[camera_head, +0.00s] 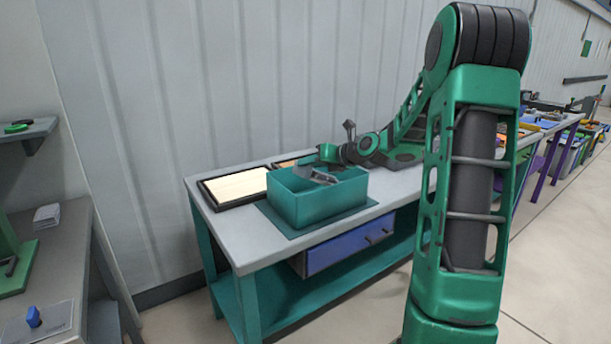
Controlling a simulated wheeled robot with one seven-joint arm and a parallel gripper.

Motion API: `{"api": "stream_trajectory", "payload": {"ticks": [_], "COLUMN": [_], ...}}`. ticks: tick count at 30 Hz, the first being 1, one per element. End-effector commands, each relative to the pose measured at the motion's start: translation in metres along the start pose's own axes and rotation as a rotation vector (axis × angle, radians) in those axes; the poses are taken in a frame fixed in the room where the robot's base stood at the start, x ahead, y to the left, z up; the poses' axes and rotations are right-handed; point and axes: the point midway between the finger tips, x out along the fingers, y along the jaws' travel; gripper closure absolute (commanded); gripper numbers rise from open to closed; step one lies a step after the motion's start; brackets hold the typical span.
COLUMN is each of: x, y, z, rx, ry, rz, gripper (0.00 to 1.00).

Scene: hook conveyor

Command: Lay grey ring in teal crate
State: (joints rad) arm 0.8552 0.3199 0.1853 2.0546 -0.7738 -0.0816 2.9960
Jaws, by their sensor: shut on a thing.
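The teal crate (318,204) stands open on the grey workbench, on a flat teal mat. My gripper (318,175) reaches in from the right, with its fingers over the crate's opening at about rim height. It is shut on a small grey piece that I take for the grey ring; its outline is too small to separate clearly from the grey fingers. The crate's front walls hide its floor, so I cannot tell whether the ring touches the bottom.
A black-edged tray with a pale inside (236,187) lies left of the crate. Another tray (290,162) lies behind it. A blue drawer (350,248) hangs under the workbench (238,240). A second table (60,250) stands at the left.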

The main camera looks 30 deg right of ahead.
Motion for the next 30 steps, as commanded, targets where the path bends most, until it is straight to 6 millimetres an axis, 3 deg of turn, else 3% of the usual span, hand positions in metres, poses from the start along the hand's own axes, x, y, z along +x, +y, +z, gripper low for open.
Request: {"api": "stream_trajectory", "payload": {"ticks": [7,13,21,22,24,30], "x": [0.003,0.013,0.013,0.013,0.013,0.014], "y": [-0.001,-0.012,-0.013,-0.013,-0.013,-0.013], "z": [-0.005,-0.024,-0.025,-0.026,-0.026,-0.026], "rx": [-0.005,-0.004,-0.005,-0.004,-0.004,-0.004], "ry": [-0.003,-0.003,-0.003,-0.002,-0.002,-0.002], "rz": [0.002,0.0,0.0,0.0,0.0,0.0], "gripper": [1.0,1.0,1.0,0.73,0.61,0.61]}}
